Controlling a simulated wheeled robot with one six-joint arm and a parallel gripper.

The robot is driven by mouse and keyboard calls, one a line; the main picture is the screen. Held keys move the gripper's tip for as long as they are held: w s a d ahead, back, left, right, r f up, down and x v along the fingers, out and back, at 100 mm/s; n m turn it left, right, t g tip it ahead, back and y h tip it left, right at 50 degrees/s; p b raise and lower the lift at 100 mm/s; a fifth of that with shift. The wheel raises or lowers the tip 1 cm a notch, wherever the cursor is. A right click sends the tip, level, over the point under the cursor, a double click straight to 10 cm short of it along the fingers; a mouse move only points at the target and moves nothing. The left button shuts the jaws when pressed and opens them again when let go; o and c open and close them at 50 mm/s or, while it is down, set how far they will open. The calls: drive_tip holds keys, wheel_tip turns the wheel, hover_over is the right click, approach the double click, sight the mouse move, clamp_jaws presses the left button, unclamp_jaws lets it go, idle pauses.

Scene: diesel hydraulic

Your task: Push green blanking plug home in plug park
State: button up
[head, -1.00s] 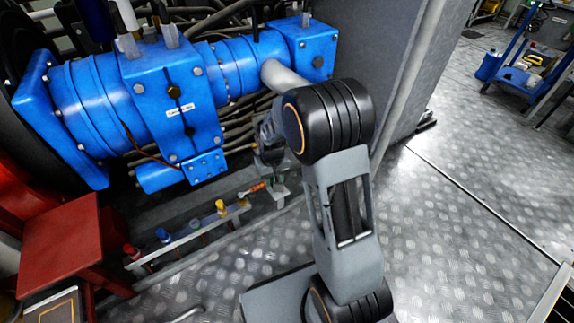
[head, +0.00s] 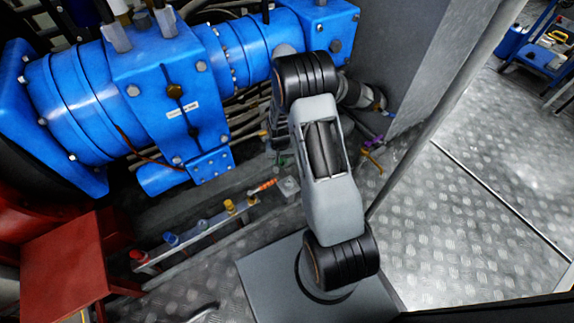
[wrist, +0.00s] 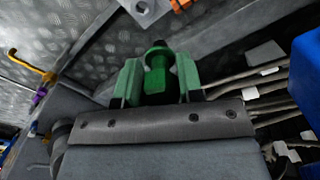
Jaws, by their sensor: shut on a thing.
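In the wrist view the green blanking plug (wrist: 157,75) is between the two green-padded fingers of my gripper (wrist: 158,82), which is shut on it. The plug's dark end points away from my palm. A light grey plate with a round hole (wrist: 147,9) lies beyond it, apart from the plug. In the head view a rail with red, blue and yellow caps (head: 196,231) runs up to a grey block (head: 288,187), which appears to be part of the plug park. My forearm largely hides my gripper there; only a little green shows beside it.
An orange-tipped piece (head: 263,185) lies beside the block. Blue hydraulic housing (head: 165,95) and hoses stand behind. A yellow hooked fitting (head: 373,160) with purple (head: 374,143) is to the right. A red stand (head: 70,255) is at left. The plated floor at right (head: 470,220) is clear.

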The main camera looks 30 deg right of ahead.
wheel_tip(320, 180, down, 6)
drive_tip(key=s+d+m, duration=0.1)
drive_tip(key=d+m, duration=0.1)
drive_tip(key=d, duration=0.1)
drive_tip(key=shift+s+r, duration=0.15)
drive_tip(key=shift+r, duration=0.05)
drive_tip(key=shift+a+f, duration=0.1)
drive_tip(key=shift+f+b, duration=1.8)
drive_tip(key=shift+f, duration=0.7)
drive_tip(key=shift+f+b, duration=1.25)
drive_tip(key=shift+f, duration=0.25)
drive_tip(key=o, duration=1)
drive_tip(key=shift+o, duration=0.2)
drive_tip(key=shift+r, duration=0.15)
wheel_tip(320, 180, up, 14)
drive_tip(key=p, duration=0.6)
drive_tip(key=shift+f, duration=0.2)
